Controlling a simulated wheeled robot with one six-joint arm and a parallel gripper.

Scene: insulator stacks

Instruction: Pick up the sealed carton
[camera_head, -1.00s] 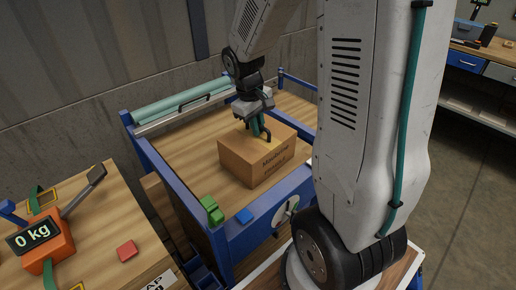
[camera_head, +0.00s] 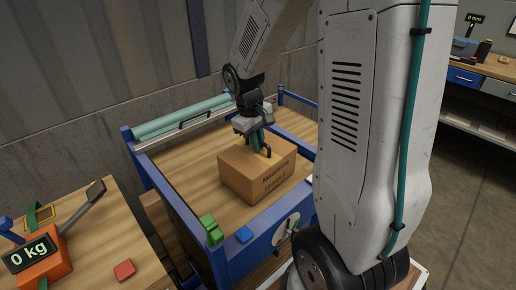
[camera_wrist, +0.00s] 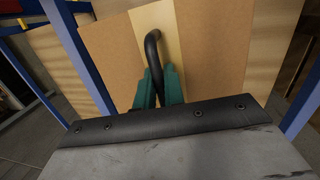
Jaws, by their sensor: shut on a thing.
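The sealed carton (camera_head: 246,176) is a brown cardboard box with dark printing on its front and a black handle (camera_head: 267,152) on its top. It is on or just above the wooden top of a blue-framed table; I cannot tell whether there is a gap beneath it. My gripper (camera_head: 259,146) points down at the top of the carton. In the wrist view, the teal fingers of my gripper (camera_wrist: 158,88) are shut on the black handle (camera_wrist: 153,50), which stands over a pale tape strip on the carton (camera_wrist: 212,50).
The blue-framed table (camera_head: 180,178) has raised corner posts and a teal roll along its back. At left, another bench holds an orange scale (camera_head: 38,262) reading 0 kg and a red block (camera_head: 124,270).

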